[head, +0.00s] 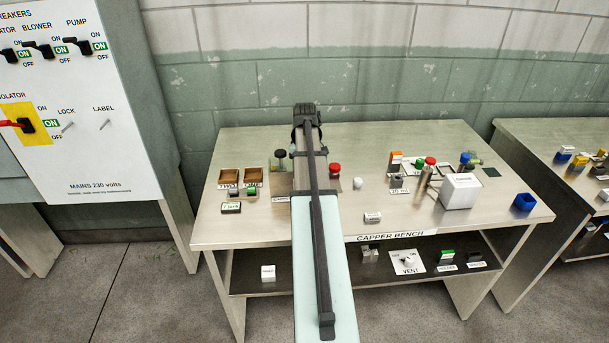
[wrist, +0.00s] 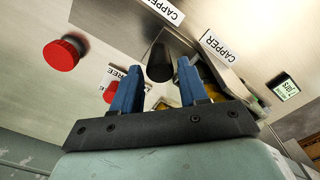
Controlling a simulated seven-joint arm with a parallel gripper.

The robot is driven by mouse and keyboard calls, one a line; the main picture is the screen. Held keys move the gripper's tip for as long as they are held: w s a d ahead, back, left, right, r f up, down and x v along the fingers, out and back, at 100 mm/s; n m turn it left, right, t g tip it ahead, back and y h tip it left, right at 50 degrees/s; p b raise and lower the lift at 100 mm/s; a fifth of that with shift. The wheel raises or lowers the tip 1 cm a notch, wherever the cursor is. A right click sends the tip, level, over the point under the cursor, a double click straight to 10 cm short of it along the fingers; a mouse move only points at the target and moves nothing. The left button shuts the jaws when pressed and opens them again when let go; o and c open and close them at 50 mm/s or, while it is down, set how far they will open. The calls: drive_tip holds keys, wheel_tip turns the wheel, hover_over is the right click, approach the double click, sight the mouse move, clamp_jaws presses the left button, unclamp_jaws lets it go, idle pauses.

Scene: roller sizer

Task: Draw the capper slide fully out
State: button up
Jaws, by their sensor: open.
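My gripper (wrist: 160,76) is open in the wrist view, its two blue fingers spread apart. A dark rounded handle (wrist: 160,62) shows in the gap between the fingertips, probably the capper slide's. I cannot tell whether the fingers touch it or how deep it sits between them. A CAPPER label (wrist: 218,47) is just right of the handle, beside a metal housing partly hidden by the right finger. In the head view my arm covers the middle of the capper bench (head: 240,240), and hides my fingers and most of the capper there.
A red button (head: 335,169) stands right of my arm; a red knob also shows in the wrist view (wrist: 62,54). Two wooden boxes (head: 229,175) sit at the left. Bottles, a white block (head: 461,191) and a blue cup (head: 524,202) stand at the right.

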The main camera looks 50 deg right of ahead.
drive_tip(key=shift+f, duration=1.25)
clamp_jaws()
